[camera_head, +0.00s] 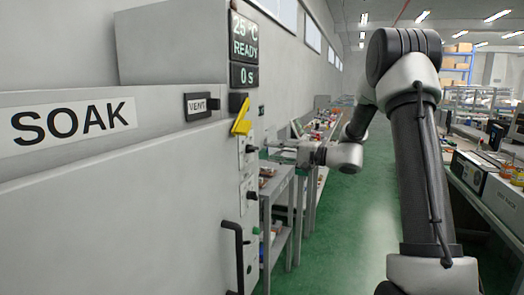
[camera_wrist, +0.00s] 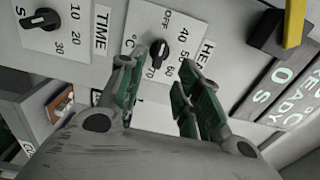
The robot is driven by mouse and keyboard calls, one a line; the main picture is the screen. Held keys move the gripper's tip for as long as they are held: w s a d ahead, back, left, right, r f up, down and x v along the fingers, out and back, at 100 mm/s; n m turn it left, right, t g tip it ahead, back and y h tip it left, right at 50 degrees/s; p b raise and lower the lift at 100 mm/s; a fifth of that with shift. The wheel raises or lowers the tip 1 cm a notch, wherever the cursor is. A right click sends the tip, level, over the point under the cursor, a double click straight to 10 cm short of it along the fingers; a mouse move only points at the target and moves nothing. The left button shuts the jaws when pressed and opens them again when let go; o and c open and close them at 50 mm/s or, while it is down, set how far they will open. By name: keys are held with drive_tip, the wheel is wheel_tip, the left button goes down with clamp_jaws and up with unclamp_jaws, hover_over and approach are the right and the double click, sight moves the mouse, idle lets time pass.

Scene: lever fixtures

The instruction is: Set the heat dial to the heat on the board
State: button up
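In the head view the upper black knob (camera_head: 250,149) sits on the grey machine's narrow front panel. My gripper (camera_wrist: 152,76) is open and empty, its two fingers spread in front of the heat dial, apart from it. In the head view my gripper (camera_head: 291,149) is just right of that knob. A white sign (camera_head: 70,126) reads SOAK; no heat number shows on it.
The time dial (camera_wrist: 43,19) is beside the heat dial. A display (camera_head: 244,38) reads 25 °C READY, with 0 s below. A yellow lever (camera_head: 242,117) juts out above the dials, a black handle (camera_head: 237,255) below. Shelving (camera_head: 277,190) stands behind; green floor (camera_head: 345,225) is clear.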

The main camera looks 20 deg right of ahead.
sight(257, 150)
drive_tip(key=x, duration=0.7)
clamp_jaws()
